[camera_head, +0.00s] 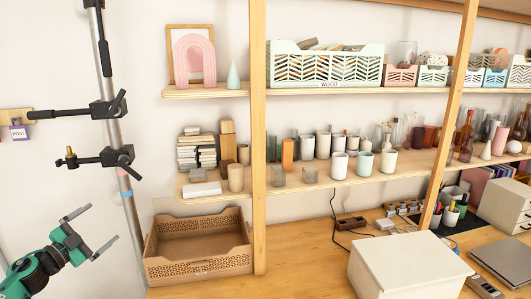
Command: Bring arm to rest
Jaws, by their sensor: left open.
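My left gripper (90,232) is at the lower left in the head view. Its two grey fingers are spread apart with nothing between them. The green and black arm comes in from the lower left corner. The gripper hangs in front of the white wall, left of the metal pole and the brown crate, and touches neither as far as I can see. My right gripper is not in view.
A metal pole (126,190) with black clamps (105,158) stands just right of the gripper. An empty brown crate (200,262) sits on the wooden desk (305,255). A cream box (408,266) stands at the front right. Shelves above hold cups, vases and baskets.

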